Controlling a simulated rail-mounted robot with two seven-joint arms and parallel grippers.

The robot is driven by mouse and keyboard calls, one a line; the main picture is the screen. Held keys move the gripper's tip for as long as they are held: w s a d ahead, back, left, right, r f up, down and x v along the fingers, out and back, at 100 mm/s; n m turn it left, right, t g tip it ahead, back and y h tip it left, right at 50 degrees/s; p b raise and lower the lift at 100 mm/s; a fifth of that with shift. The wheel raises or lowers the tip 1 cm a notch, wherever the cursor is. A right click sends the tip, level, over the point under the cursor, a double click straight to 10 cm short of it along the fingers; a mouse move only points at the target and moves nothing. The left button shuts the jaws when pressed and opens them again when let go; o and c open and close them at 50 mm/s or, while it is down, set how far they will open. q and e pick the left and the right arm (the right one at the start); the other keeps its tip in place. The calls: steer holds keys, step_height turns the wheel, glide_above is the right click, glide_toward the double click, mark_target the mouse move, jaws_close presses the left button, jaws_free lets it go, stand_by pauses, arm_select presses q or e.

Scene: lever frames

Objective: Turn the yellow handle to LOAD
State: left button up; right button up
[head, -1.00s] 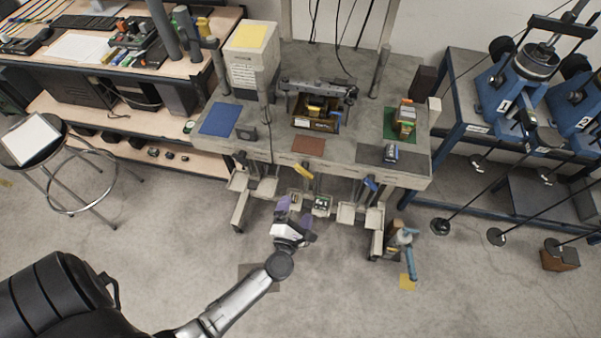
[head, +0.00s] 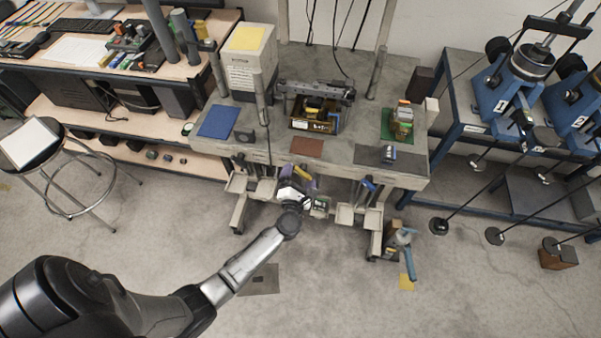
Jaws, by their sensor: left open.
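The yellow handle (head: 297,171) is small in the head view, under the front edge of the grey workbench, left of a lever with a blue grip (head: 369,183). My left gripper (head: 300,178), with purple fingers and a white body, is open at the yellow handle and hides much of it. I cannot tell whether the fingers touch the handle or stand around it. No LOAD marking is legible at this size. My right gripper is not in view.
The grey workbench (head: 345,153) carries a blue mat, a brown mat and a parts box (head: 315,112). Small trays hang below its front edge. A round stool (head: 60,150) stands at left. Blue presses (head: 515,85) stand at right.

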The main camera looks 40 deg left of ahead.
arm_select(q)
steer(key=shift+x, duration=0.85)
steer(key=c, duration=0.8)
